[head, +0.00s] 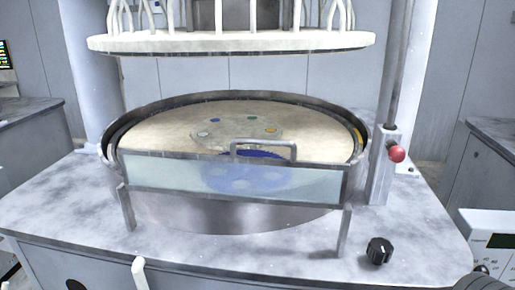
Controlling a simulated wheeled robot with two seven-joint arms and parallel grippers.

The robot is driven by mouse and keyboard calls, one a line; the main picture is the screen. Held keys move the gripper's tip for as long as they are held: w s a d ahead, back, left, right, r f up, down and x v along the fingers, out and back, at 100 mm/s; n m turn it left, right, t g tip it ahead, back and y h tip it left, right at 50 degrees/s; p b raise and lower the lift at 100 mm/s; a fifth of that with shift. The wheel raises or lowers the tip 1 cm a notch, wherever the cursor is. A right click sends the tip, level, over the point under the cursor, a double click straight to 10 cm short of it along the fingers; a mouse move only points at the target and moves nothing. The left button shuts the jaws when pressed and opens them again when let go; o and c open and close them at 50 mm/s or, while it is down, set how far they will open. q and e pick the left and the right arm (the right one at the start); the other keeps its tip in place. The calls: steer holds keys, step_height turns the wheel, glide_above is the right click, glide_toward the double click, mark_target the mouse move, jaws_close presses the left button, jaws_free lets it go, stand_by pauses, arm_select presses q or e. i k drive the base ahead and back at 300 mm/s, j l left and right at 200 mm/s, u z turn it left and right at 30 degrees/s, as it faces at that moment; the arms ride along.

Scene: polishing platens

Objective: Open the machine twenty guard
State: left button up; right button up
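The guard (160,176) is a clear, bluish panel in a metal frame, standing across the front of the round polishing machine. A metal bar handle (263,143) rises from its top edge, right of the middle. Two metal legs carry the frame at its left and right ends. Behind it lies the round platen (165,135) with a tan surface, a clear disc with coloured dots and a blue disc, partly seen through the panel. No machine number is readable.
A white upper plate (230,42) with several hoses hangs above the platen. A post with a red knob (397,154) stands at the right. A black dial (379,251) sits on the grey worktop (60,210), front right. A white control box (490,240) is at lower right.

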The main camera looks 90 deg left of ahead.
mark_target(233, 158)
steer(key=u, duration=2.7)
steer(key=i+u, duration=0.1)
steer(key=u, duration=0.3)
